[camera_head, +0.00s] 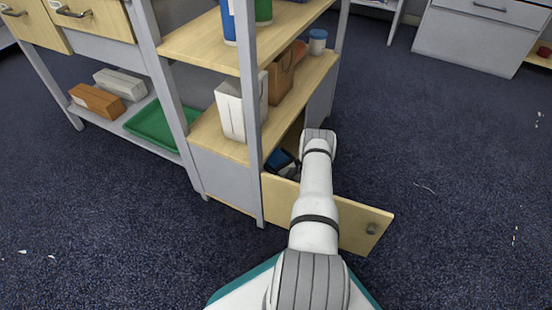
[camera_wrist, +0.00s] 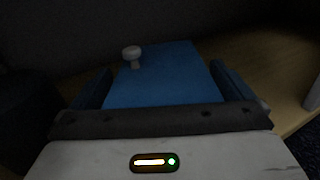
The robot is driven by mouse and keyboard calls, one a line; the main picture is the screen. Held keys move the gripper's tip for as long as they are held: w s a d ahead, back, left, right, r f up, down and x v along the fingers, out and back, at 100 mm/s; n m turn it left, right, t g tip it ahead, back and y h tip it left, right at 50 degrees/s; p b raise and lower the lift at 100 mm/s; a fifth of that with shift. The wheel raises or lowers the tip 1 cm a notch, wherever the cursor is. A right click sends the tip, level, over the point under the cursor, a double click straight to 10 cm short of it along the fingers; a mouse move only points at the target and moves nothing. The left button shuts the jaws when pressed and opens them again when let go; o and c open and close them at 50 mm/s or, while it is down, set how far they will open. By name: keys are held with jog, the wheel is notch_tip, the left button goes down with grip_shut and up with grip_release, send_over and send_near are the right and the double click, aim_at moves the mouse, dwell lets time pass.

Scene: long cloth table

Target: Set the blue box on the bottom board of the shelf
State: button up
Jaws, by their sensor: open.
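The blue box (camera_wrist: 165,75) fills the middle of the wrist view, with its flat blue face between the two dark blue fingers of my gripper (camera_wrist: 166,88). The fingers are apart on either side of it; I cannot tell whether they touch it. A pale round knob (camera_wrist: 132,55) shows at its upper left. In the head view my gripper (camera_head: 284,163) reaches into the low cabinet under the shelf (camera_head: 207,131), partly hidden by my arm and the door. The box cannot be told apart from the gripper there.
The cabinet door (camera_head: 357,222) stands open under my arm. A white carton (camera_head: 229,110), a brown bag (camera_head: 280,78) and a blue-and-white jar (camera_head: 317,42) stand on the board above. A green tray (camera_head: 160,125) lies on the left rack.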

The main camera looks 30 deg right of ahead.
jog(key=shift+s+r, duration=0.15)
jog(key=shift+s, duration=0.1)
jog(key=s+d+p, duration=0.1)
jog(key=s+p, duration=0.3)
jog(key=s, duration=0.7)
jog(key=shift+s+d, duration=0.25)
